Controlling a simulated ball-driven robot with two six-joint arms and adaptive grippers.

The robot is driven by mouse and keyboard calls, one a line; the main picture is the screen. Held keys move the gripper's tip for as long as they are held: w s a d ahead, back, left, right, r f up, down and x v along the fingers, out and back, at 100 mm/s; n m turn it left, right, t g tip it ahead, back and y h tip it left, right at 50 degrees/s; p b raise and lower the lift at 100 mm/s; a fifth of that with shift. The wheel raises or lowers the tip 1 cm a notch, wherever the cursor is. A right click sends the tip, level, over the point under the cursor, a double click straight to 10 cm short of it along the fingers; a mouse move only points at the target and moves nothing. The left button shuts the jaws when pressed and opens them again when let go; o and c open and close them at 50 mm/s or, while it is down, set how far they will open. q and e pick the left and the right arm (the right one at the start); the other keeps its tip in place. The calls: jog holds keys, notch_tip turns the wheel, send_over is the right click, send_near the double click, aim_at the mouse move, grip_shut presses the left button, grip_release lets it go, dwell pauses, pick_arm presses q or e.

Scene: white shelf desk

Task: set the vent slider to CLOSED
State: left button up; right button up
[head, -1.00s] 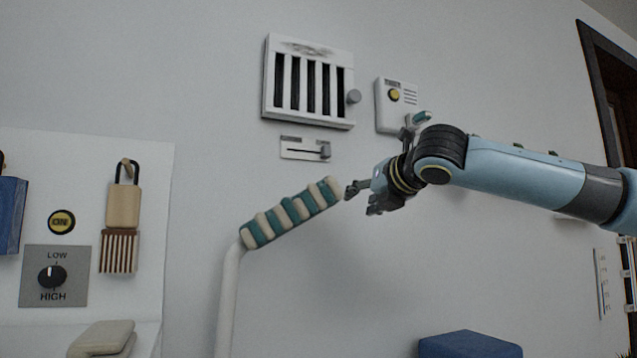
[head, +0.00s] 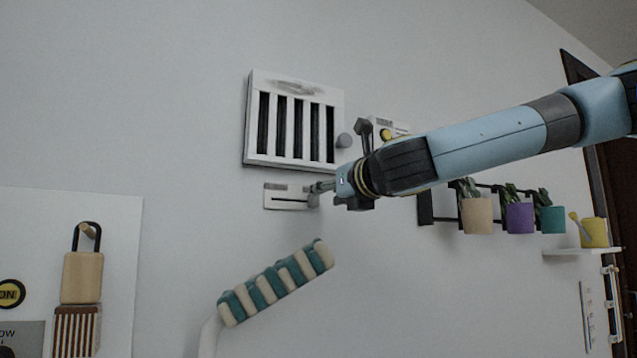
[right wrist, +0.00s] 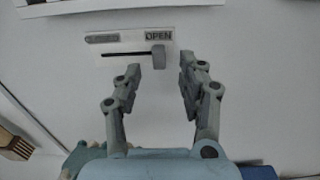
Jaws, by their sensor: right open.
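The vent slider is a small white plate (head: 279,196) on the wall below the slatted vent (head: 296,122). In the right wrist view its grey knob (right wrist: 158,56) stands at the right end of the dark slot, under the OPEN label (right wrist: 158,36). The other label (right wrist: 102,39), at the slot's left end, is too blurred to read fully. My right gripper (right wrist: 168,66) is open, with its two fingers either side of and just below the knob, and nothing is held. In the head view the right gripper (head: 322,188) partly covers the knob. My left gripper is not in view.
A striped teal and cream roll (head: 275,283) slants below the slider. A box with a yellow button (head: 386,135) and potted plants (head: 477,215) are to the right.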

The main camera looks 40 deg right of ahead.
aim_at(313, 201)
jog(key=shift+p+x, duration=0.5)
jog(key=shift+x, duration=1.85)
jog(key=shift+a+f, duration=0.1)
jog(key=shift+c, duration=0.2)
grip_shut()
